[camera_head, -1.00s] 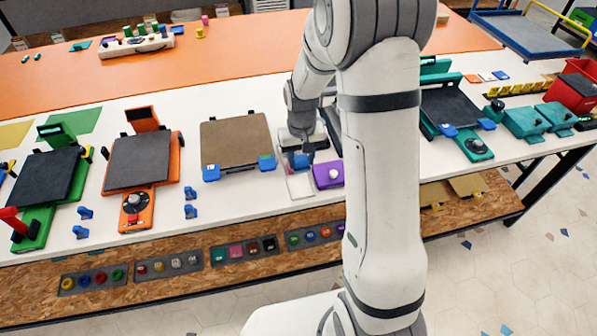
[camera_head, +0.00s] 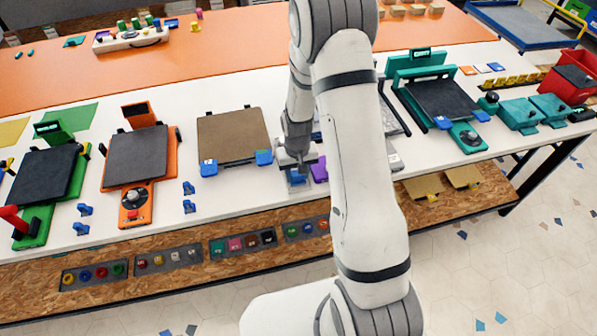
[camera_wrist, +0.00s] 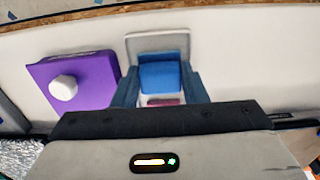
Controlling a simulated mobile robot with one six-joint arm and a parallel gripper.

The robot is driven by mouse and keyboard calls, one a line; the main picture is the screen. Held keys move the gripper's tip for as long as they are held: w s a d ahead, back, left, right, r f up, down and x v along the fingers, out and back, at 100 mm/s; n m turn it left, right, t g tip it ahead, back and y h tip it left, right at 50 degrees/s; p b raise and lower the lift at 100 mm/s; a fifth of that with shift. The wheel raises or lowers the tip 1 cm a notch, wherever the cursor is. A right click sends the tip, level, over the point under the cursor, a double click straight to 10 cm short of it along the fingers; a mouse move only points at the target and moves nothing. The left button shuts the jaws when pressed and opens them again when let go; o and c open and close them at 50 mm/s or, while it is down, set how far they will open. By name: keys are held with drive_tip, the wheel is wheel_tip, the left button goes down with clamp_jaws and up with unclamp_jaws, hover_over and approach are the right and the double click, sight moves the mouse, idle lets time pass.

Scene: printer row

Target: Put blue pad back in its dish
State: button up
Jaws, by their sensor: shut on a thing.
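My gripper (camera_head: 297,166) points down at the table's front edge, just left of a purple block (camera_head: 319,170). It is shut on the blue pad (camera_wrist: 159,76), which sits between the two fingers in the wrist view; the pad also shows under the gripper in the head view (camera_head: 297,179). A pale grey flat piece (camera_wrist: 158,42), possibly the dish, shows beyond and around the pad. I cannot tell whether the pad touches it. A small pink patch (camera_wrist: 163,101) shows between the fingers. The rest of the grey piece is hidden by the pad and gripper.
The purple block carries a white knob (camera_wrist: 64,88) and stands close beside the left finger. A brown board press (camera_head: 232,137) with blue clips is just left. An orange press (camera_head: 137,160) and small blue clips (camera_head: 189,188) stand farther left. Shelf strips (camera_head: 243,245) lie below.

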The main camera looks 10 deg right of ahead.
drive_tip(key=shift+f, duration=0.1)
drive_tip(key=o, duration=0.5)
drive_tip(key=shift+f, duration=0.1)
drive_tip(key=o, duration=0.4)
drive_tip(key=shift+o, duration=0.2)
wheel_tip(320, 180, up, 12)
drive_tip(key=b, duration=0.2)
drive_tip(key=s+r+t, duration=0.3)
drive_tip(key=s+r, duration=1.3)
drive_tip(key=s, duration=0.5)
drive_tip(key=shift+s+d+r, duration=0.15)
drive_tip(key=shift+d+r, duration=0.05)
drive_tip(key=shift+r, duration=0.1)
